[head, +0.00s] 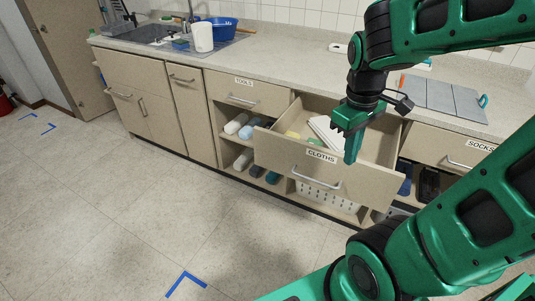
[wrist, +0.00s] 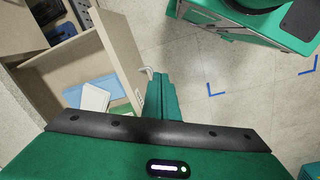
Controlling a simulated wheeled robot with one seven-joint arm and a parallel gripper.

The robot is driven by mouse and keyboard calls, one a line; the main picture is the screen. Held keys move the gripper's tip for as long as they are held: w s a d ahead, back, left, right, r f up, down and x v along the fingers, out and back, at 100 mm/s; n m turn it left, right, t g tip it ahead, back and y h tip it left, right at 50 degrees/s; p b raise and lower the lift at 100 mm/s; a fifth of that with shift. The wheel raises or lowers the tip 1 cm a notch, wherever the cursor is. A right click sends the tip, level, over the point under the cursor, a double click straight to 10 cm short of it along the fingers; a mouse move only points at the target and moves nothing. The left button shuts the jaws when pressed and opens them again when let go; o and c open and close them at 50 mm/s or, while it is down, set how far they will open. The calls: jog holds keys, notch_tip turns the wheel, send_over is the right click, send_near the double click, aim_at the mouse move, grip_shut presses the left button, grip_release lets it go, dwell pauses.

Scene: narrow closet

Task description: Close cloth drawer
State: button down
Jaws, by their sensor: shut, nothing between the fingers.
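The cloth drawer (head: 330,174) is pulled well out of the counter front in the head view. It has a beige front with a CLOTHS label and a silver bar handle (head: 316,178). Folded cloths, white (head: 326,131) and yellow, lie inside it. My gripper (head: 352,150) is shut and empty, pointing down by the upper edge of the drawer front, right of the label. In the wrist view the fingers (wrist: 160,95) are together beside the drawer front (wrist: 122,62), with white and blue cloths (wrist: 92,95) inside. I cannot tell whether the fingers touch the front.
The TOOLS drawer (head: 246,92) at left and the SOCKS drawer (head: 462,152) at right look shut. Open shelves below hold rolled towels and a white basket (head: 325,198). The counter (head: 290,60) runs above. The tiled floor (head: 130,200) in front is clear.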

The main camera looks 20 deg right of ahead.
jog(key=w+a+f+n+t+h, duration=0.1)
jog(key=w+a+f+n, duration=0.1)
jog(key=w+a+n, duration=0.3)
jog(key=w+a+f+n+h, duration=0.1)
jog(key=w+a+n, duration=0.1)
jog(key=w+n, duration=0.55)
jog(key=n+t, duration=0.2)
jog(key=n, duration=0.9)
send_near(268, 153)
jog(key=s+a+r, duration=0.2)
jog(key=s+a, duration=0.2)
jog(key=s, duration=0.1)
jog(key=shift+w+d+f, duration=0.85)
jog(key=shift+d+f, duration=0.05)
jog(key=shift+f, duration=0.6)
jog(key=shift+w+d+f, duration=0.9)
jog(key=shift+d+f, duration=0.05)
jog(key=shift+f, duration=0.55)
jog(key=shift+w+d+f, duration=0.85)
jog(key=shift+d+f, duration=0.05)
jog(key=shift+f, duration=0.55)
